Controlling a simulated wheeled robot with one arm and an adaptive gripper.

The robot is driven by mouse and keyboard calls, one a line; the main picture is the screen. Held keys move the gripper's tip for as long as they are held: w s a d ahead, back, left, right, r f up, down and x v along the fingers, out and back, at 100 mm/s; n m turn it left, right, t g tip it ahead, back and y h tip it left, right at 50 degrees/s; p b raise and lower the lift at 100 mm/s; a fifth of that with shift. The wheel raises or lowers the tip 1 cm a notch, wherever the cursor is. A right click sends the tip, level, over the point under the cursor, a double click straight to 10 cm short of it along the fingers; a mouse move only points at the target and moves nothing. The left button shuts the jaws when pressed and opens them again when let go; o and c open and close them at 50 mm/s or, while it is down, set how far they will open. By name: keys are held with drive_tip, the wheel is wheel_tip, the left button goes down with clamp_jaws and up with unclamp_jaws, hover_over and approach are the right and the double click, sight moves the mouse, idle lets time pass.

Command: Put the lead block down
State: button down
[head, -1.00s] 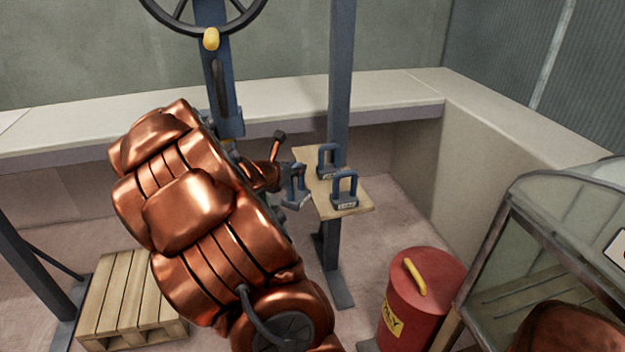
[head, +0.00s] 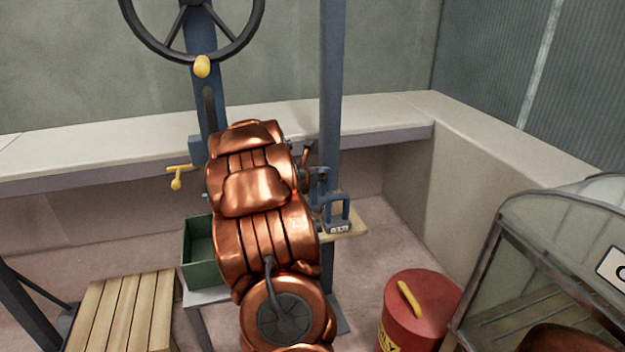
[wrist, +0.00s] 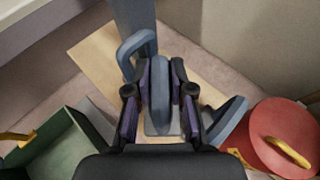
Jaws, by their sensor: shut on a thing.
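My gripper (wrist: 160,80) is shut on the handle of a blue-grey lead block (wrist: 158,110), seen between its two fingers in the wrist view. The held block is over the wooden shelf (wrist: 97,60); I cannot tell whether it touches it. A second similar block (wrist: 136,48) is just beyond it, and a third (wrist: 229,118) is close on its right. In the head view one block (head: 338,218) stands upright on the shelf (head: 352,228). My copper arm hides most of the gripper and shelf there.
A green open box (head: 197,262) is left of my arm, by a slatted wooden platform (head: 120,310). A red drum (head: 422,312) with a yellow handle is at the right, next to a glass-sided case (head: 540,260). A blue post (head: 331,100) rises behind the shelf.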

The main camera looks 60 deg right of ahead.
sight(322, 182)
drive_tip(key=shift+s+d, duration=0.1)
drive_tip(key=shift+d, duration=0.4)
drive_tip(key=shift+d+f+b, duration=0.1)
drive_tip(key=shift+f+b, duration=0.3)
drive_tip(key=shift+f, duration=1.25)
drive_tip(key=shift+f, duration=0.1)
drive_tip(key=c, duration=1)
unclamp_jaws()
drive_tip(key=shift+f, duration=0.1)
